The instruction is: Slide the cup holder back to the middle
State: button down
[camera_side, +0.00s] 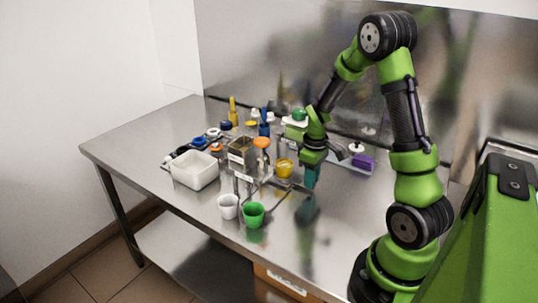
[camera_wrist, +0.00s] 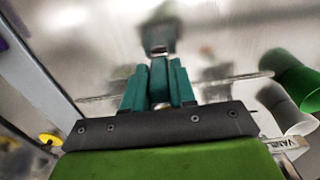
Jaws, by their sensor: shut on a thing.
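The cup holder shows in the wrist view as a thin metal rod (camera_wrist: 235,80) that runs left from the cups and passes behind my fingers. A green cup (camera_side: 253,215) and a white cup (camera_side: 228,206) are at the table's front edge; the green cup (camera_wrist: 294,72) and white cup (camera_wrist: 287,112) also lie at the right of the wrist view. My gripper (camera_side: 311,178), with teal fingers (camera_wrist: 160,80), points down to the right of the cups. It is shut on the rod, as far as I can tell; the fingers hide the contact.
A white tub (camera_side: 195,171) stands at the left, beside several jars and bottles. A small label stand (camera_side: 243,178) is behind the cups. The front right tabletop is clear.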

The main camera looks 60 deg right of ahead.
jog(key=c, duration=1)
grip_release()
notch_tip(320, 180, up, 17)
jog(key=s+a+r+m+t+y, duration=0.1)
jog(key=s+a+r+m+t, duration=0.1)
jog(key=a, duration=0.9)
jog(key=s+a+r+m+t+y, duration=0.1)
jog(key=s+a+r+m+t, duration=0.1)
jog(key=a, duration=1)
jog(key=s+r+t, duration=0.1)
jog(key=s+t, duration=0.1)
jog(key=t, duration=0.1)
jog(key=shift+a, duration=0.2)
